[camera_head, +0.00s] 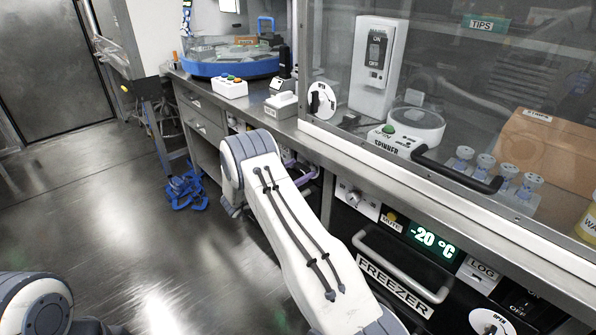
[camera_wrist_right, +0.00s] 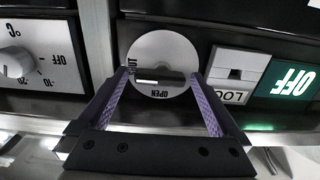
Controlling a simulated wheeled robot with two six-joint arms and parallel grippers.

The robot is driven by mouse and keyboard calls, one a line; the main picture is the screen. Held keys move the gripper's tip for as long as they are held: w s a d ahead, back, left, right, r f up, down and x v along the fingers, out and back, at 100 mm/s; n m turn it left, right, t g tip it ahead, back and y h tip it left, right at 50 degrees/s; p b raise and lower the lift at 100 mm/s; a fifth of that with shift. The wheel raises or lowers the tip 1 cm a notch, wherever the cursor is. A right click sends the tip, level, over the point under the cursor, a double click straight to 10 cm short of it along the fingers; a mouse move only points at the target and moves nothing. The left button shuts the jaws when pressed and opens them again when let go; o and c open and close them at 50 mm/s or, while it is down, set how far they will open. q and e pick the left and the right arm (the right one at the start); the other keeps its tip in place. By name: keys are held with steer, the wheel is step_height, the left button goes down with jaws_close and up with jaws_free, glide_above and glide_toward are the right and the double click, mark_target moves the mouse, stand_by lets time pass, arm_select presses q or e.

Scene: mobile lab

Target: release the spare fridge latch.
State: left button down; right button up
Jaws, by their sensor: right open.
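The spare fridge latch (camera_wrist_right: 160,52) is a round pale dial with a black lever (camera_wrist_right: 172,77) lying level across it. The lever has a white mark at its left end, and an upside-down OPEN label sits below it. My right gripper (camera_wrist_right: 158,75) is open, with one purple finger on each side of the dial. I cannot tell whether the fingers touch it. In the head view, bits of purple finger (camera_head: 301,168) show under the bench, mostly hidden behind my right arm. My left gripper is out of view.
The wrist view shows a temperature knob (camera_wrist_right: 15,62) on the left, and a LOG button (camera_wrist_right: 235,73) and green OFF display (camera_wrist_right: 291,79) on the right. In the head view, a freezer handle (camera_head: 385,262) and its -20 °C display (camera_head: 432,240) are at right. Open floor lies left.

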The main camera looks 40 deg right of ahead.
steer(key=c, duration=1.2)
steer(key=shift+c, duration=0.2)
steer(key=shift+r+n+p, duration=0.2)
steer(key=shift+n+p, duration=1)
steer(key=shift+n, duration=0.4)
steer(key=n+p, duration=0.2)
steer(key=n, duration=0.2)
steer(key=n+p, duration=0.1)
steer(key=n, duration=0.5)
steer(key=shift+w+p, duration=0.1)
steer(key=shift+p, duration=0.25)
steer(key=n, duration=0.4)
steer(key=shift+w+a+f+n+p, duration=0.1)
steer(key=shift+n+p, duration=0.25)
steer(key=shift+n, duration=0.05)
steer(key=o, duration=1.2)
